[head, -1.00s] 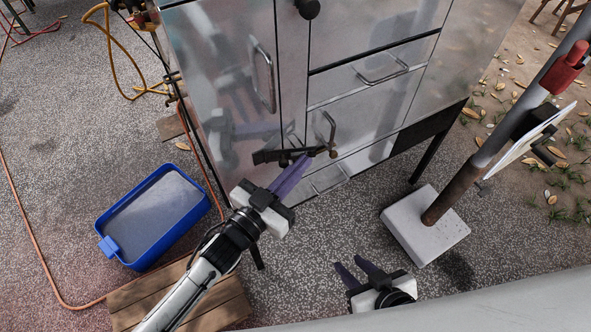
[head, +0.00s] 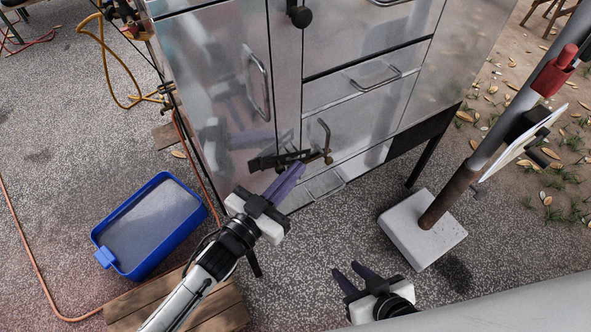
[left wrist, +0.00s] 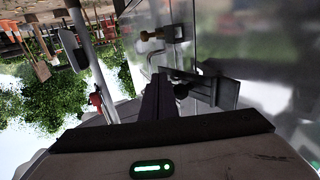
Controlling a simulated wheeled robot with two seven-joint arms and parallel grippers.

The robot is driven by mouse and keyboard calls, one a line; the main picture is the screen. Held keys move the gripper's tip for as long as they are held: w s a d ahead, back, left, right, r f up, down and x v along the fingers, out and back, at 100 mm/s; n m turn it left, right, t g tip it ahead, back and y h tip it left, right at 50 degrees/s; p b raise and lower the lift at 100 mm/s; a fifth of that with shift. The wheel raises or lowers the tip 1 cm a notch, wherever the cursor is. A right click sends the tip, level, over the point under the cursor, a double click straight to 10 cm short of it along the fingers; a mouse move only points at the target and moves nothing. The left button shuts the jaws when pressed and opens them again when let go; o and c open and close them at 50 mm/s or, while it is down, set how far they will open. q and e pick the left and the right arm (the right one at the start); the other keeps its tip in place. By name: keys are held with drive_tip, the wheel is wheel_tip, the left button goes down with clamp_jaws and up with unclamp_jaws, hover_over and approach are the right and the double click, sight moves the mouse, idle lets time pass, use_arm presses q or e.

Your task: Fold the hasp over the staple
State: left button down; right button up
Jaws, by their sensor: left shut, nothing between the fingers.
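The dark metal hasp (head: 272,161) is mounted low on the cabinet door, its strap pointing right toward the door seam. Right of it, a brass-coloured piece at the staple (head: 328,157) sits on the cabinet front, apart from the strap's visible end. My left gripper (head: 300,169) is shut and empty, its purple fingertips just below the strap's right end; I cannot tell whether they touch it. In the left wrist view the hasp plate (left wrist: 222,92) is beside the dark fingers (left wrist: 158,88), which partly hide the strap. My right gripper (head: 346,274) is open and empty, low in front.
The shiny metal cabinet (head: 220,90) has a door handle (head: 258,82) and drawer handles. A blue tub (head: 104,258) stands at left near wooden planks (head: 205,306). A post in a white block (head: 420,232) stands at right. An orange hose (head: 30,250) lies on the ground.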

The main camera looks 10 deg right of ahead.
use_arm(q)
drive_tip(key=v, duration=0.9)
drive_tip(key=shift+s+a, duration=0.15)
drive_tip(key=shift+s, duration=0.1)
drive_tip(key=s+a+f+n+g+y, duration=0.4)
drive_tip(key=s+a+f+n+y, duration=0.3)
drive_tip(key=s+a+f+y, duration=0.3)
drive_tip(key=s+a+f, duration=0.2)
drive_tip(key=a+f, duration=0.2)
drive_tip(key=a, duration=0.1)
drive_tip(key=shift+a+f, duration=0.25)
drive_tip(key=shift+a, duration=0.05)
drive_tip(key=shift+d, duration=0.1)
